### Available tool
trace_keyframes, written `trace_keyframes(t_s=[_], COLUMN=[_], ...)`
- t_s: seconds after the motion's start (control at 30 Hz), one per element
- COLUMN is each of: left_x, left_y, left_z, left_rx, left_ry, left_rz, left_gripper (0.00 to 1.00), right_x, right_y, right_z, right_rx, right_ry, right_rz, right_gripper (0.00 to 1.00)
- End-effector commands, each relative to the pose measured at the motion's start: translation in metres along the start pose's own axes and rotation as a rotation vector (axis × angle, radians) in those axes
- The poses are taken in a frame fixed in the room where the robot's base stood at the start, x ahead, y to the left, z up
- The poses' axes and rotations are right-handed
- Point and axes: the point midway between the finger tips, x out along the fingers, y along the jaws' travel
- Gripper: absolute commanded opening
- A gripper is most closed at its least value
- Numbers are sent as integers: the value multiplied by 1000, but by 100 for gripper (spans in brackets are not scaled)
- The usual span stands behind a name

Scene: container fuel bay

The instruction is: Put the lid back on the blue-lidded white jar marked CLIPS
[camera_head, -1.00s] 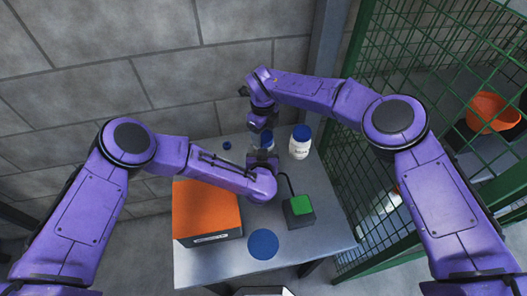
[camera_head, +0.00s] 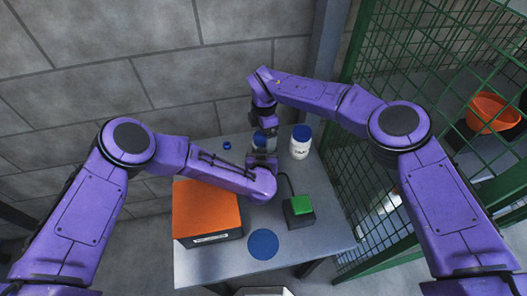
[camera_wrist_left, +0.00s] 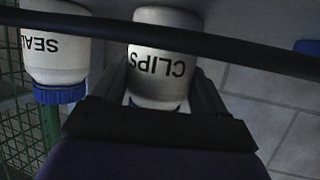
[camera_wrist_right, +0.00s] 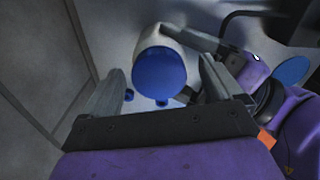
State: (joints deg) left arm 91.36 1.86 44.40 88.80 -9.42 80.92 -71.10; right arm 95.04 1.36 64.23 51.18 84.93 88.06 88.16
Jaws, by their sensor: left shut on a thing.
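The white jar marked CLIPS (camera_wrist_left: 158,62) is between the fingers of my left gripper (camera_head: 264,156), which is shut on its body. A blue lid (camera_wrist_right: 160,76) shows at the jar's top in the right wrist view; I cannot tell whether it is fully seated. The lid also shows in the head view (camera_head: 260,138). My right gripper (camera_wrist_right: 165,85) is open, its fingers on either side of the lid with visible gaps. In the head view, my right gripper (camera_head: 264,119) is just above the jar, which my left gripper partly hides.
A second blue-lidded white jar (camera_head: 300,145), its label starting SEAL in the left wrist view (camera_wrist_left: 55,50), stands close on the right. An orange-topped box (camera_head: 206,210), a green-topped block (camera_head: 300,206), a blue disc (camera_head: 263,244) and a small blue item (camera_head: 227,146) are on the table.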

Motion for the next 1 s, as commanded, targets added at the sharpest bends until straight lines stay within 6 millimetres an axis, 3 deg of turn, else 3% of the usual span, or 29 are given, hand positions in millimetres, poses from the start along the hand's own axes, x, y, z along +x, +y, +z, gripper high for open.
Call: trace_keyframes(t_s=[0.33, 0.8, 1.0], left_x=[-1, -1, -1], left_y=[2, 2, 2], left_z=[0, 0, 0], left_rx=[1, 1, 1], left_ry=[-1, -1, -1], left_rz=[5, 6, 5], left_gripper=[0, 0, 0], right_x=[-8, -104, -120], right_y=[1, 1, 0], right_z=[-1, 0, 0], right_rx=[-3, -1, -2], right_ry=[1, 0, 0], right_rz=[2, 3, 0], right_gripper=[92, 92, 92])
